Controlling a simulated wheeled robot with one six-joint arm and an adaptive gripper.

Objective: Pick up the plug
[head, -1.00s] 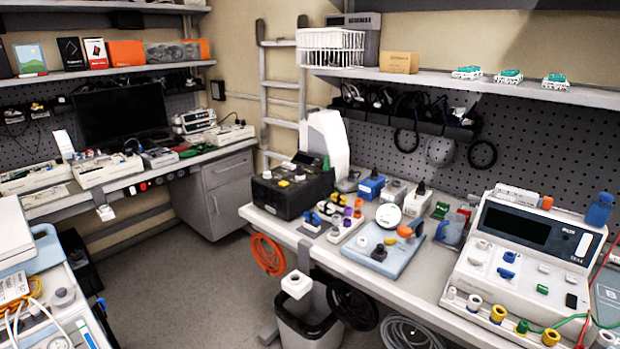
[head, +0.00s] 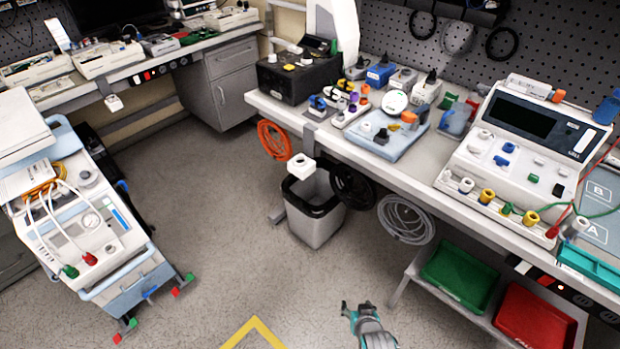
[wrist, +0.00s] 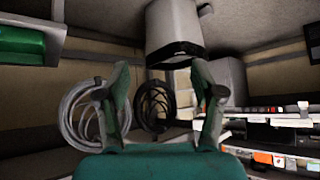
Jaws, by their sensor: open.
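I cannot tell for certain which piece is the plug. Several small plug-like pieces (head: 352,103) in blue, purple, orange and white stand near the bench's left part. A blue-grey tray (head: 390,147) beside them holds more, one with an orange top. A red plug-like piece (head: 90,258) and a green one (head: 70,271) sit on the cart at left. My gripper (head: 362,312) is low in front of the bench, over the floor, far from all of these. In the wrist view its fingers (wrist: 160,78) are apart, with nothing between them.
The bench (head: 330,133) runs along the right with a pump (head: 525,125) on it. A waste bin (head: 314,205) and coiled hoses (head: 407,220) are below its edge. Green (head: 458,277) and red (head: 535,318) bins sit on a low shelf. Floor (head: 230,240) between cart and bench is clear.

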